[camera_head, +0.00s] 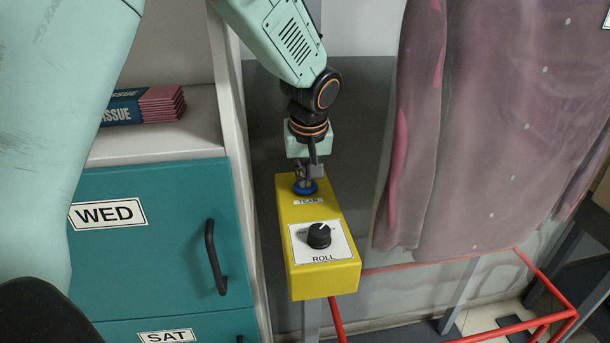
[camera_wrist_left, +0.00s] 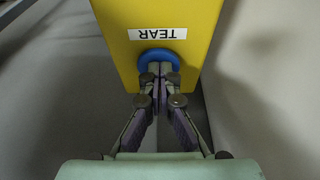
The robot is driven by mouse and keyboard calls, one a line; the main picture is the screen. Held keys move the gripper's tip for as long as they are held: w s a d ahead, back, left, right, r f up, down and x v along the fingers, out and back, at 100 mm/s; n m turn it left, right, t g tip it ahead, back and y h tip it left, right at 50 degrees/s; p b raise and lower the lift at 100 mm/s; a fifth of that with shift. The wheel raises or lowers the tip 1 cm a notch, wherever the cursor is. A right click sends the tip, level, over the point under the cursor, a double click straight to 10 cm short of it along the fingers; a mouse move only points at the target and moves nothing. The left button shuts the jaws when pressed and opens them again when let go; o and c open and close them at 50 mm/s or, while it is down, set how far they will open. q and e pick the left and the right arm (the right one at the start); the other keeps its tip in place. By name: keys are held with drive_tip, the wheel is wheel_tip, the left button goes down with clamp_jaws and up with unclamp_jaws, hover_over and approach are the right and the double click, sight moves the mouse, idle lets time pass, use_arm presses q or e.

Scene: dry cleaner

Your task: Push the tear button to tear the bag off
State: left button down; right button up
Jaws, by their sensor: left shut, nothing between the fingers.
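The yellow control box (camera_head: 322,278) stands on a post in the middle of the head view. Its blue tear button (camera_head: 305,188) sits at the far end, beside the "TEAR" label (camera_head: 308,201). My left gripper (camera_head: 306,180) points down at the button with its fingers shut and empty. In the left wrist view, the fingertips (camera_wrist_left: 158,73) overlap the blue button (camera_wrist_left: 159,57) and appear at or very near it; contact is hard to confirm. A clear garment bag (camera_head: 500,130) with a pinkish garment hangs at the right. My right gripper is not in view.
A black ROLL knob (camera_head: 319,235) is on the box's near end. Teal drawers (camera_head: 160,260) labelled WED and SAT stand left, with tissue packs (camera_head: 146,105) on the shelf above. A red rail frame (camera_head: 520,325) is low at the right.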

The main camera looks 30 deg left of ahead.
use_arm(q)
drive_tip(key=shift+s, duration=0.1)
drive_tip(key=shift+r+p, duration=0.5)
drive_tip(key=shift+p, duration=0.2)
wheel_tip(320, 180, up, 4)
drive_tip(key=p, duration=0.3)
drive_tip(key=shift+s, duration=0.1)
drive_tip(key=v, duration=0.9)
drive_tip(key=shift+d, duration=0.15)
